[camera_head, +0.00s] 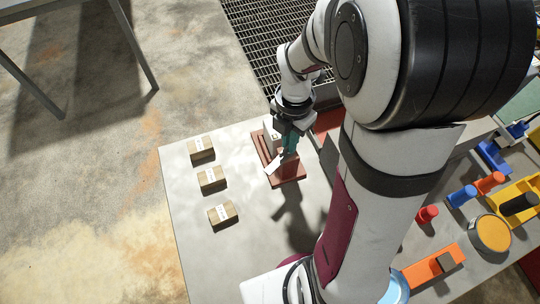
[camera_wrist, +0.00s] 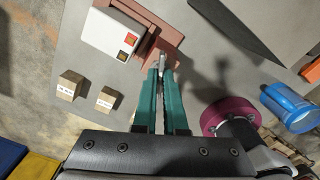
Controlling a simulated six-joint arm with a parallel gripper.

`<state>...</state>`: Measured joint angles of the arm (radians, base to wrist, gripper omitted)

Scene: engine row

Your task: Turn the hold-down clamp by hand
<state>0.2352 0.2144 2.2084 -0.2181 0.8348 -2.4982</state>
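The hold-down clamp (camera_head: 273,165) shows as a pale narrow bar on a red-brown fixture (camera_head: 292,172). In the wrist view, a thin light part of the clamp (camera_wrist: 162,62) stands between my teal fingertips. My gripper (camera_head: 289,150) reaches down over the fixture. In the wrist view, my gripper (camera_wrist: 163,74) has its two fingers close together with a narrow gap, and they appear shut on that part. My fingers hide part of the clamp.
Three small labelled boxes (camera_head: 212,178) lie in a row left of the fixture on the grey table (camera_head: 185,240). Right of my arm are red and blue pegs (camera_head: 427,214), an orange block (camera_head: 432,265) and a yellow tray (camera_head: 519,190). The table's front left is clear.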

